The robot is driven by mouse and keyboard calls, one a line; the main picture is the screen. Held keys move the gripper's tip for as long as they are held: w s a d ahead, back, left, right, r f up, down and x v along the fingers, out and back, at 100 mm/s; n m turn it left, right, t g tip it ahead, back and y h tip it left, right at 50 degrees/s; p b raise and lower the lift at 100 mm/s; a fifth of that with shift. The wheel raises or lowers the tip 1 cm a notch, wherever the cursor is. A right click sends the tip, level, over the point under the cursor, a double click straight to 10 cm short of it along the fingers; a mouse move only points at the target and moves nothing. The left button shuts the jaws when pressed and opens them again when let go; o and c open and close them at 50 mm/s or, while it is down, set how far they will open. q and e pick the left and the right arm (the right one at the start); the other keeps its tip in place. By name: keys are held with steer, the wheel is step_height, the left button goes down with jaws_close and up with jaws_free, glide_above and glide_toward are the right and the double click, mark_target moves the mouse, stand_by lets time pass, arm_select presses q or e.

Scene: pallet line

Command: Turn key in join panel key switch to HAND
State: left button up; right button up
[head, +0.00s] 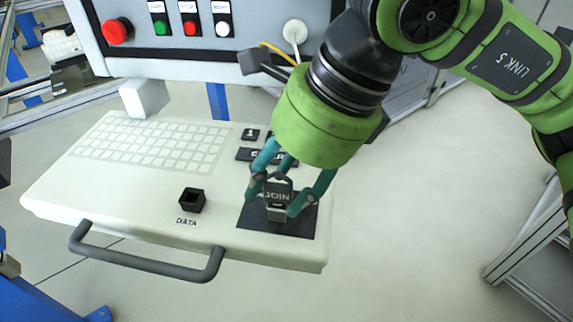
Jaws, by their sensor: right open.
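The join key switch (277,213) sits on a dark square plate (252,219) at the right front of the pale console panel. A grey key with a tag reading JOIN (278,196) stands in it. My right gripper (275,201) comes down from above with its teal fingers spread, one on each side of the key. The fingers are open and close to the key; I cannot tell whether they touch it. The gripper hides part of the switch surroundings, and no HAND marking is readable. My left gripper is not in view.
The console (130,185) has a keyboard, a black DATA socket (191,200) and a grey front handle (145,258). Behind it is an upright panel with a red emergency button (117,31) and several push buttons. Clear floor lies to the right; a metal frame (530,245) stands at far right.

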jaws_close()
steer(key=n, duration=0.2)
steer(key=n+g, duration=0.1)
steer(key=shift+w+n+g, duration=0.2)
steer(key=shift+n+g, duration=0.1)
steer(key=shift+n, duration=0.1)
steer(key=n+g, duration=0.1)
steer(key=n, duration=0.1)
steer(key=n+g, duration=0.1)
steer(key=n, duration=0.2)
steer(key=shift+w+h+p, duration=0.1)
steer(key=shift+h+p, duration=0.2)
steer(key=shift+p, duration=0.05)
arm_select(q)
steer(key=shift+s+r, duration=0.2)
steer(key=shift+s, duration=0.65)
arm_select(e)
steer(key=shift+o, duration=2.2)
jaws_free()
steer(key=shift+d, duration=0.1)
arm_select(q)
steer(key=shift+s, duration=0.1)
arm_select(e)
steer(key=shift+r, duration=0.1)
steer(key=shift+r+p, duration=2.15)
steer(key=shift+r, duration=1.25)
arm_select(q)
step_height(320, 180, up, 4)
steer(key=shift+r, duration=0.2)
